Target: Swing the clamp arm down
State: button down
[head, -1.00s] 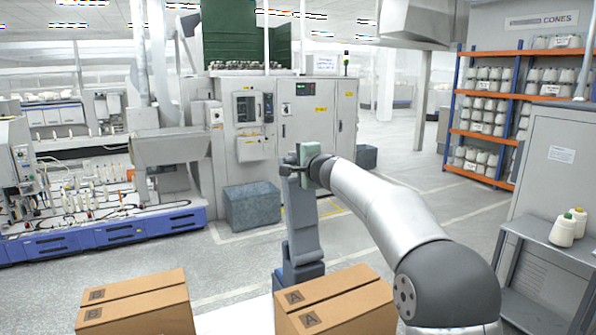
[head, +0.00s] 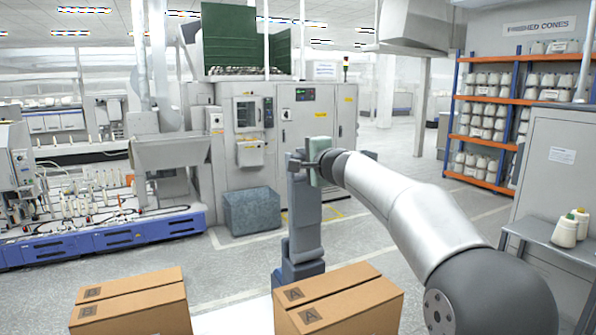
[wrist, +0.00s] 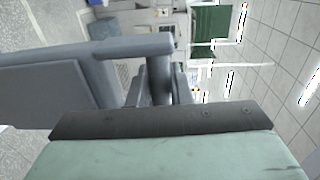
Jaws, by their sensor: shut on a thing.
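A blue-grey upright post (head: 306,225) stands in the middle of the head view on a darker foot. At its top a small grey clamp arm (head: 296,157) meets my gripper (head: 309,163). In the wrist view the clamp arm (wrist: 125,48) is a grey bar above my fingers, and the post (wrist: 55,95) is the broad grey piece at left. My gripper (wrist: 163,88) is shut on a dark, short part of the clamp arm between its fingers. The pale green gripper body fills the bottom of the wrist view. The exact grip contact is partly hidden.
Two cardboard boxes marked B (head: 130,300) and A (head: 340,300) stand in front of the post. A grey-blue bin (head: 252,210) is behind it at left. A side shelf (head: 550,242) with cones is at right. Open floor lies behind the post.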

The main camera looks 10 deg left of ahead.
jog(key=s+d+f+b, duration=0.2)
jog(key=s+d+b, duration=0.2)
jog(key=s, duration=0.3)
jog(key=shift+s+d+b, duration=0.25)
jog(key=shift+d+b, duration=0.1)
jog(key=shift+b, duration=0.55)
jog(key=c, duration=1.4)
grip_release()
jog(key=shift+o, duration=0.2)
jog(key=shift+w+r, duration=0.1)
jog(key=shift+r, duration=0.15)
